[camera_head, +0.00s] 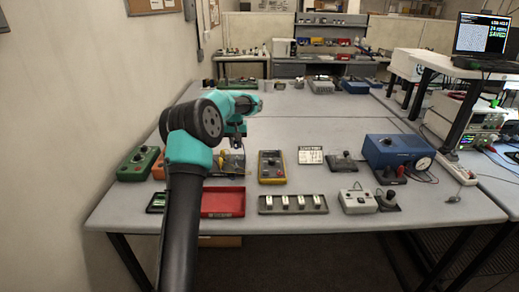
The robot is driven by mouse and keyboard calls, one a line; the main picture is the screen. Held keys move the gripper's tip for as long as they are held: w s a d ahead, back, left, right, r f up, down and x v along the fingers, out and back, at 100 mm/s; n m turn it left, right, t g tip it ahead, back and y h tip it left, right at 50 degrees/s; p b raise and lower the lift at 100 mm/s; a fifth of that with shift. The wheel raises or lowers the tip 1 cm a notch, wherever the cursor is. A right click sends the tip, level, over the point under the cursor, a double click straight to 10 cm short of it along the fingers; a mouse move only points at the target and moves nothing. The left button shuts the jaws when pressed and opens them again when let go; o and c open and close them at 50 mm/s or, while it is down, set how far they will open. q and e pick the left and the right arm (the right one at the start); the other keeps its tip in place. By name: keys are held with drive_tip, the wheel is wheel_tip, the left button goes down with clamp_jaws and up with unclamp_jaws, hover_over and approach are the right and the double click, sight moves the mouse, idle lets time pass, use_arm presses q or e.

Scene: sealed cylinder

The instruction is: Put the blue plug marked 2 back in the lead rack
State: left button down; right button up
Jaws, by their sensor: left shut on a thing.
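My left arm reaches in from the lower left, over the table's left part. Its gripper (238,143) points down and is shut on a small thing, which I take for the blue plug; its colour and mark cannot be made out. Just below and behind the gripper is a dark low stand (236,168) with yellow parts, partly hidden by my arm. It may be the lead rack, but I cannot tell for sure. Whether the held thing touches the stand is too small to tell. My right gripper is not in view.
A red tray (222,203) and a grey holder (292,209) with several pale pieces lie at the table's front. A yellow meter (271,167), white card (310,155) and blue box (396,151) stand to the right. A green box (137,163) is at left.

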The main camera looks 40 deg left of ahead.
use_arm(q)
drive_tip(key=s+a, duration=0.2)
drive_tip(key=a, duration=0.2)
drive_tip(key=s+a, duration=0.1)
drive_tip(key=a, duration=0.3)
drive_tip(key=s+a, duration=0.2)
drive_tip(key=a, duration=0.2)
drive_tip(key=shift+s+r, duration=0.1)
drive_tip(key=shift+s, duration=0.2)
drive_tip(key=shift+d, duration=0.1)
drive_tip(key=shift+f, duration=0.2)
drive_tip(key=shift+f, duration=2.75)
drive_tip(key=shift+f, duration=0.45)
drive_tip(key=c, duration=0.9)
unclamp_jaws()
drive_tip(key=shift+o, duration=0.2)
wheel_tip(320, 180, up, 17)
drive_tip(key=shift+r, duration=0.2)
